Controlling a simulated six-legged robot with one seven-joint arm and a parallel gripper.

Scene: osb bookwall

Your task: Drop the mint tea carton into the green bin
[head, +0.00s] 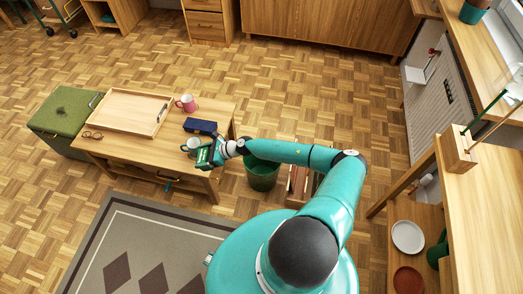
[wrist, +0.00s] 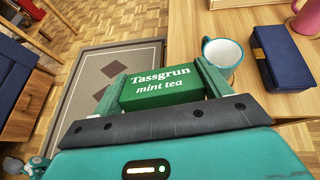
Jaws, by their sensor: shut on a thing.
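The mint tea carton (wrist: 160,88) is a green box with "Tassgrun mint tea" in white letters. My gripper (wrist: 162,88) is shut on it, one finger at each end of the carton. In the head view my gripper (head: 208,156) is at the right end of the low wooden table, and the carton there is small and hard to make out. The green bin (head: 262,174) stands on the floor just right of the table, partly hidden behind my arm. The gripper is left of the bin's opening.
On the table (head: 120,150) are a wooden tray (head: 127,99), a pink mug (head: 186,103), a dark blue box (head: 200,126) and a white and teal mug (wrist: 222,52) close to the gripper. A green-topped stool (head: 65,112) is at left. Wooden crate-like pieces (head: 299,183) stand right of the bin.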

